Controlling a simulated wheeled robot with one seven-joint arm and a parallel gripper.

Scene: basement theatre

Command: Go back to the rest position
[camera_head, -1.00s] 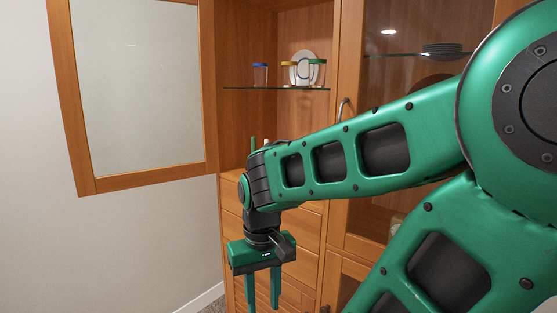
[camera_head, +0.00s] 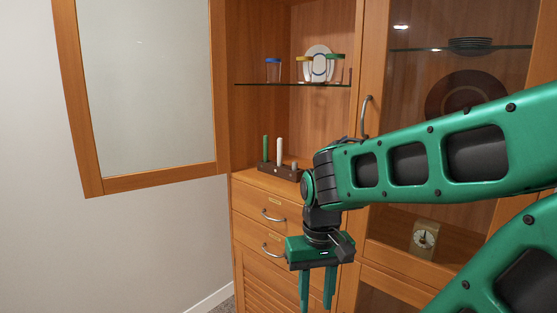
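My gripper (camera_head: 316,290) hangs at the end of my green arm, pointing down in front of the wooden cabinet's lower part. Its two green fingers are apart, with nothing visible between them. The fingers stand in front of the drawers and the lower panel and hold nothing that I can see. My arm comes in from the right and covers part of the right cabinet door.
The wooden cabinet (camera_head: 251,190) has an open glass door (camera_head: 145,90) at left. Several lidded cups and a plate (camera_head: 318,50) stand on its glass shelf (camera_head: 290,84). A dark holder (camera_head: 277,170) with upright sticks stands below. A small clock (camera_head: 425,238) sits behind the right door.

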